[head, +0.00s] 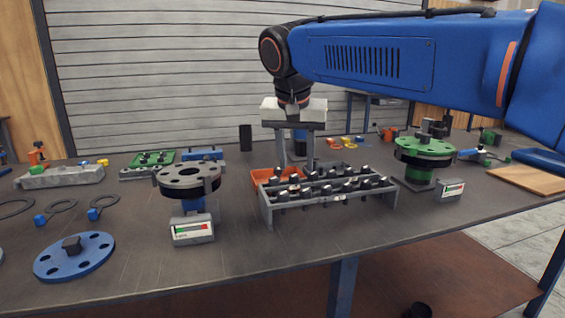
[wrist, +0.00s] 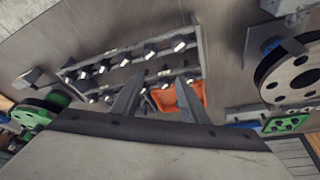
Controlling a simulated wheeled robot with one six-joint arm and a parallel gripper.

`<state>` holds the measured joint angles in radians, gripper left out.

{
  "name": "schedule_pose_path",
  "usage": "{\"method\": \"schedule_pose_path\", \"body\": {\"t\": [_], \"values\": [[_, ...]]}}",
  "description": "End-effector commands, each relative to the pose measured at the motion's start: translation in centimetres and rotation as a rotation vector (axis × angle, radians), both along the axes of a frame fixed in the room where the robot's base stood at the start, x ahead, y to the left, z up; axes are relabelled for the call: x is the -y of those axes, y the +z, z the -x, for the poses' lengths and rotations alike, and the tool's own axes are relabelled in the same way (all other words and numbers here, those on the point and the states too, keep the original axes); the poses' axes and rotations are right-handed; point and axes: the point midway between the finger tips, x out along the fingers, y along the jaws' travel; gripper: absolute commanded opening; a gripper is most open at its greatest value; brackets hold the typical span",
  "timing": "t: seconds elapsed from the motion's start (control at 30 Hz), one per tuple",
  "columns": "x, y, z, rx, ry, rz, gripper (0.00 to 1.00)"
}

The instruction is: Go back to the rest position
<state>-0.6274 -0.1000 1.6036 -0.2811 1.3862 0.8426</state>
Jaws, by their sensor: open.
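My gripper (head: 297,150) points down above the back of the grey bolt rack (head: 266,212), near the orange bin (head: 262,178). Its two fingers are apart with nothing seen between them. In the wrist view my gripper (wrist: 158,95) shows its fingertips over the rack (wrist: 197,50) and the orange bin (wrist: 190,97). The rack holds several dark bolts with bright ends. My blue arm reaches in from the right and hides part of the background.
A green flange (head: 424,155) stands at right. A blue flange disc (head: 75,257) lies front left. Rings, trays and small parts lie around. The front middle of the table is clear.

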Motion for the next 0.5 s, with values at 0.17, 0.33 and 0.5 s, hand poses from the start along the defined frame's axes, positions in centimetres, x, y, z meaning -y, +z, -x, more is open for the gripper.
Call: {"method": "schedule_pose_path", "body": {"t": [0.17, 0.33, 0.5], "values": [[3.9, -1.3, 1.5, -0.007, 0.022, -0.001, 0.4], [9.2, -3.7, 4.3, -0.015, 0.052, -0.005, 0.4], [14.5, -7.3, 8.2, -0.018, 0.092, -0.008, 0.4]]}}
